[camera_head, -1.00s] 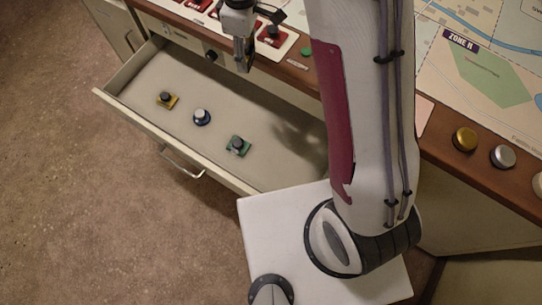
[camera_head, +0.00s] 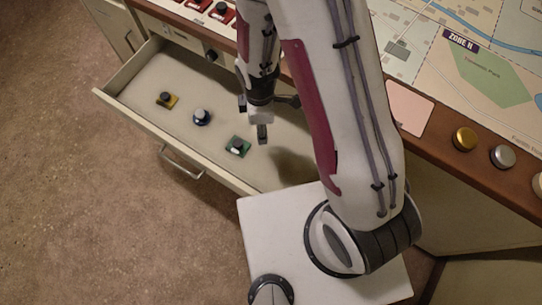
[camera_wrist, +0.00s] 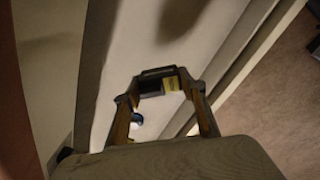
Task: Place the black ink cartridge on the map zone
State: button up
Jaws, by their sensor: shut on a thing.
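My gripper (camera_head: 262,134) hangs over the open drawer, to the right of the green-based piece. In the wrist view, my gripper (camera_wrist: 160,100) has its fingers closed on a dark block, the black ink cartridge (camera_wrist: 150,87), held between the fingertips. The cartridge cannot be made out clearly in the head view. The map (camera_head: 410,22) lies on the console top at the right, with a green area (camera_head: 487,75) labelled ZONE H. My gripper is apart from the map, on the near left side of it.
The open drawer (camera_head: 125,84) holds yellow (camera_head: 167,100), blue (camera_head: 202,117) and green (camera_head: 238,147) pieces with dark knobs. Gold (camera_head: 465,139) and silver (camera_head: 503,156) knobs sit on the console's wooden edge. Red switches (camera_head: 221,12) line the console at the top.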

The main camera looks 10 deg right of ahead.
jog(key=shift+s+d+f, duration=0.5)
jog(key=shift+s+f, duration=0.2)
jog(key=shift+s, duration=0.15)
jog(key=shift+s+d+f, duration=0.45)
jog(key=shift+s+f, duration=0.2)
jog(key=shift+s, duration=0.15)
jog(key=shift+f, duration=0.1)
jog(key=shift+f, duration=2.8)
jog(key=shift+f, duration=0.1)
jog(key=shift+f, duration=1.8)
jog(key=shift+f, duration=0.15)
jog(key=o, duration=1.1)
